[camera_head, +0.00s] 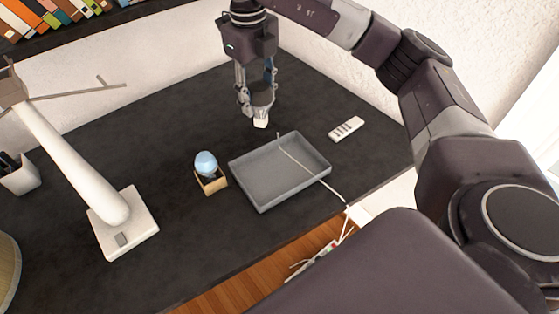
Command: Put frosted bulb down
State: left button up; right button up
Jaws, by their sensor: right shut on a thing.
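My right gripper (256,98) hangs fingers down above the back part of the dark desk. It is shut on a small grey and white thing (261,122), which looks like the frosted bulb. The fingers hide part of it, and it appears to be held above the desk surface. A grey rectangular tray (265,197) lies in front of the gripper, slightly to the right. A pale blue bulb (206,163) stands in a small open cardboard box (213,185) left of the tray. My left gripper is not in view.
A white lamp (75,165) with a square base stands at the left, beside a pen cup (20,175). A white remote (346,128) lies right of the tray. A thin pale cable (310,173) crosses the tray. The desk between lamp and gripper is clear.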

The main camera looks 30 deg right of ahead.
aim_at(269, 102)
jog(key=m, duration=0.2)
jog(key=d+f+m, duration=0.1)
jog(key=m, duration=0.1)
jog(key=d+f+m, duration=0.1)
jog(key=m, duration=0.1)
jog(key=shift+d+m, duration=0.15)
jog(key=shift+m, duration=0.25)
jog(key=shift+s+d+f+m, duration=0.15)
jog(key=shift+f+m, duration=0.1)
jog(key=shift+m, duration=0.35)
notch_tip(269, 102, down, 20)
jog(key=p, duration=0.3)
jog(key=shift+r, duration=0.25)
jog(key=shift+f, duration=0.1)
jog(key=shift+f, duration=0.1)
jog(key=o, duration=0.6)
jog(key=shift+f, duration=0.1)
jog(key=o, duration=0.5)
